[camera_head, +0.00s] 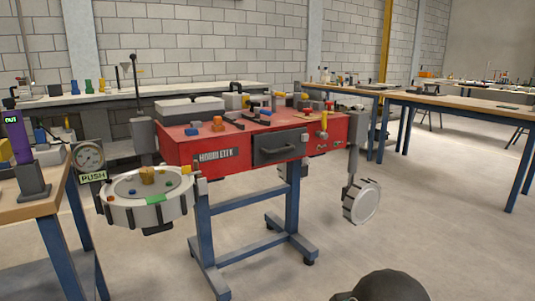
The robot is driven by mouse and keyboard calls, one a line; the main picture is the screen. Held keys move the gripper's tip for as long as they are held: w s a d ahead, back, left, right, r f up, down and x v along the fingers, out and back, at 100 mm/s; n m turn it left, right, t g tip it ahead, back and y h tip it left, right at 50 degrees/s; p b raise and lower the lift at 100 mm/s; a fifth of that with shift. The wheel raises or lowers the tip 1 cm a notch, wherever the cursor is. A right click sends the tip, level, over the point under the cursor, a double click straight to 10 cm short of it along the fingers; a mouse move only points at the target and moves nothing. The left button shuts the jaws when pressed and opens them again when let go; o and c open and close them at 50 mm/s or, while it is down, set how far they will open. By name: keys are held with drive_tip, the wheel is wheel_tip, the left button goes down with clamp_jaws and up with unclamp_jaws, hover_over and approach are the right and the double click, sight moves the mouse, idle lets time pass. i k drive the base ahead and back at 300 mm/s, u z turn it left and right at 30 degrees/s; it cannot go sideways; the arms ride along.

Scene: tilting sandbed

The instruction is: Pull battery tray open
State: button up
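A red machine body (225,135) stands on a blue steel frame in the middle of the head view. A dark grey drawer-like panel with a bar handle (280,149) is set in its front face, right of a dark name plate (216,155). This panel looks like the battery tray. Its front looks about flush with the red face, so it appears closed. No gripper fingers show in the view. A dark rounded shape at the bottom edge may be part of my own body. Nothing touches the handle.
A round white pan (148,210) juts out at the machine's left, near a gauge with a PUSH sign (90,160). A white drum (362,202) hangs at its right. A wooden bench (40,200) stands at the left. The floor in front is mostly clear.

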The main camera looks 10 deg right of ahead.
sight(266, 148)
drive_tip(key=u, duration=0.55)
drive_tip(key=i, duration=0.5)
drive_tip(key=u, duration=0.4)
